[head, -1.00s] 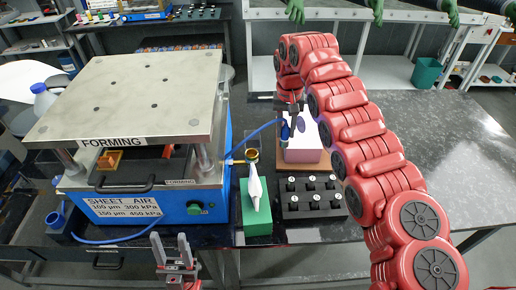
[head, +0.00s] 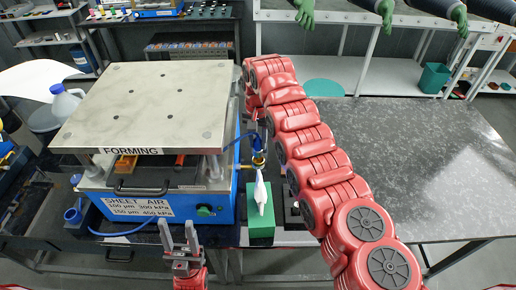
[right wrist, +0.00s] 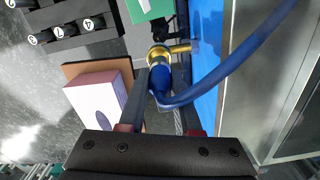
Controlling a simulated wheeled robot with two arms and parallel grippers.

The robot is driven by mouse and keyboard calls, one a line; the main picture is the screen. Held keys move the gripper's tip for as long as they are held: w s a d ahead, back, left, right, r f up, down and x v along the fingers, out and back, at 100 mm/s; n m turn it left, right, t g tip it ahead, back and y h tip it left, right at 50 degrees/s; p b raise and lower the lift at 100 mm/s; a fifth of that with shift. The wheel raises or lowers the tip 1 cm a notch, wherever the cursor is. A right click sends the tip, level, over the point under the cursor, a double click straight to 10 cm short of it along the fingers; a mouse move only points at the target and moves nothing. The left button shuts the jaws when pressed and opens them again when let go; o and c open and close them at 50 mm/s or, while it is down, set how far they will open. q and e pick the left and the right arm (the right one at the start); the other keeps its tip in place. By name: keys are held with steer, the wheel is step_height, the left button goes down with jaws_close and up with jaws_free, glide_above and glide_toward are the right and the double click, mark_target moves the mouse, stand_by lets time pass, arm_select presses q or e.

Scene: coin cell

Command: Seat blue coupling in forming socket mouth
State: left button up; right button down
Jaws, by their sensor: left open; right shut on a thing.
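The blue coupling (right wrist: 160,82), on the end of a blue hose (right wrist: 225,85), is between the fingers of my right gripper (right wrist: 162,92), which is shut on it. The brass forming socket (right wrist: 159,55) sticks out from the side of the blue forming press. The coupling's end lines up with the socket's round mouth and overlaps it in the right wrist view; I cannot tell how deep it sits. In the head view the coupling (head: 257,143) is just above the socket (head: 258,160), partly hidden by my red arm. My left gripper (head: 181,247) is open and empty at the front.
The forming press (head: 145,105) stands left of the socket. A green block (head: 262,226) with a white object (head: 261,193) is in front of it. In the right wrist view, a pale box (right wrist: 100,102) and a black numbered rack (right wrist: 70,35) are close by. The right tabletop (head: 410,150) is clear.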

mark_target(258, 151)
step_height(258, 151, down, 4)
steer(key=shift+d+p, duration=0.1)
steer(key=shift+p, duration=0.85)
steer(key=shift+f, duration=0.1)
steer(key=shift+f+b, duration=0.2)
steer(key=shift+b, duration=0.1)
steer(key=c, duration=0.6)
jaws_free()
steer(key=shift+r, duration=0.15)
